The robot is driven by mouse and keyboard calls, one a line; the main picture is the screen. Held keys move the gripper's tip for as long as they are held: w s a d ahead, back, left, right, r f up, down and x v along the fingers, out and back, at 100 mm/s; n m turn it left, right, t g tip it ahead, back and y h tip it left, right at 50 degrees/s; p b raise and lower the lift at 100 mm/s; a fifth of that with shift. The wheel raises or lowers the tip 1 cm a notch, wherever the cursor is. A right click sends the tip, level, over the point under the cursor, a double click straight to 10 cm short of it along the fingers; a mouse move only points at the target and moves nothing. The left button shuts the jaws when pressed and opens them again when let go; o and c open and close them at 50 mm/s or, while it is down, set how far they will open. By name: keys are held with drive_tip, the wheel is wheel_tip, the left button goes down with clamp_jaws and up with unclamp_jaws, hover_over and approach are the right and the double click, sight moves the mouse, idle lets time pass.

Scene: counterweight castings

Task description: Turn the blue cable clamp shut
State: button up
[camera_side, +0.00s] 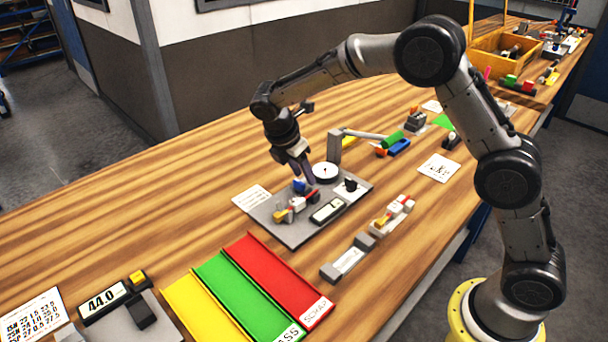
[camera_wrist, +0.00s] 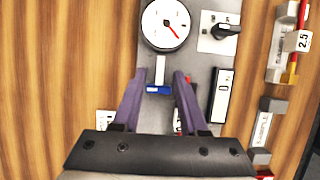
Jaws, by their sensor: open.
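The blue cable clamp (camera_side: 299,187) sits on a grey plate (camera_side: 292,234) in the side view, partly hidden by my gripper (camera_side: 303,178). In the wrist view a blue piece of the clamp (camera_wrist: 158,89) lies at the end of a pale bar (camera_wrist: 160,68) below the dial. My gripper (camera_wrist: 160,74) is open, with its two purple-grey fingers apart on either side of the bar and the blue piece. Nothing is gripped. Whether the fingers touch the clamp or stay above it I cannot tell.
The plate also carries a round dial (camera_wrist: 166,24), a black knob (camera_wrist: 222,31), a display box (camera_side: 328,211) and small red, white and yellow parts (camera_side: 297,207). A grey post with an arm (camera_side: 335,147) stands behind. Yellow, green and red trays (camera_side: 282,276) lie in front. Bare wood lies left.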

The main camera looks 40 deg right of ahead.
drive_tip(key=shift+d+f, duration=0.3)
drive_tip(key=shift+f, duration=0.35)
clamp_jaws()
